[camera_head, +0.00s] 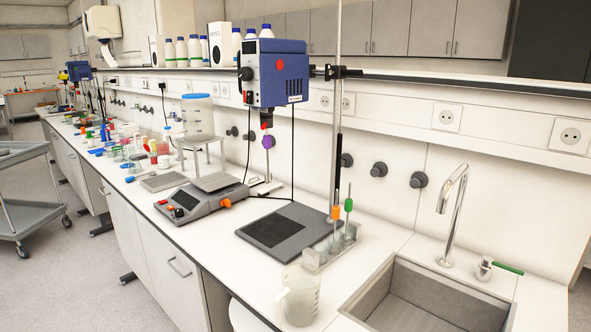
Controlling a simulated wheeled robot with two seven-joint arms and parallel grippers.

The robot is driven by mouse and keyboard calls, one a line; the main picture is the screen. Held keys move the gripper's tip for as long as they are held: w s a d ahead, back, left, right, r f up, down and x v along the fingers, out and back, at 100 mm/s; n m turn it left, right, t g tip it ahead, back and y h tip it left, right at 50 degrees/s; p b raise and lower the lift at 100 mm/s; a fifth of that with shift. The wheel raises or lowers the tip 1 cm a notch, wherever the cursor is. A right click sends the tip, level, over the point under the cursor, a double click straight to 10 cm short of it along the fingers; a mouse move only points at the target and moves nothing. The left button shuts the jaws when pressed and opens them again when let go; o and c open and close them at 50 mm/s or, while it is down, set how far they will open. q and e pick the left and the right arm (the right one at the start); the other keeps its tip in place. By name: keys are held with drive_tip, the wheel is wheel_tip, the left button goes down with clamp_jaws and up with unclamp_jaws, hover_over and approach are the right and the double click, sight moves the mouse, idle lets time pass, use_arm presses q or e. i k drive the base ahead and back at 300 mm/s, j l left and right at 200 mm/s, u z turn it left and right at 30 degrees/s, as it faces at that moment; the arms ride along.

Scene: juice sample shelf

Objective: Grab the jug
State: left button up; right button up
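A clear jug (299,298) with a handle on its left side stands upright on the white counter. It is close to the counter's front edge, just left of the sink. It looks empty, though its see-through wall makes this hard to tell. Neither of my grippers shows in the head view.
The sink (402,312) with a tall tap (454,215) lies right of the jug. A metal rack (343,241) with upright tools stands behind it, beside a dark plate (283,230). A grey cart (38,205) stands on the floor.

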sight(301, 282)
drive_tip(key=i+j+z, duration=0.15)
drive_tip(key=j, duration=0.2)
drive_tip(key=i+j+z, duration=0.15)
drive_tip(key=j, duration=0.2)
drive_tip(key=i+j+z, duration=0.2)
drive_tip(key=j, duration=0.2)
drive_tip(key=i+j+z, duration=0.15)
drive_tip(key=j, duration=0.25)
drive_tip(key=j+z, duration=0.15)
drive_tip(key=j, duration=0.25)
drive_tip(key=i+j+z, duration=0.15)
drive_tip(key=j, duration=0.3)
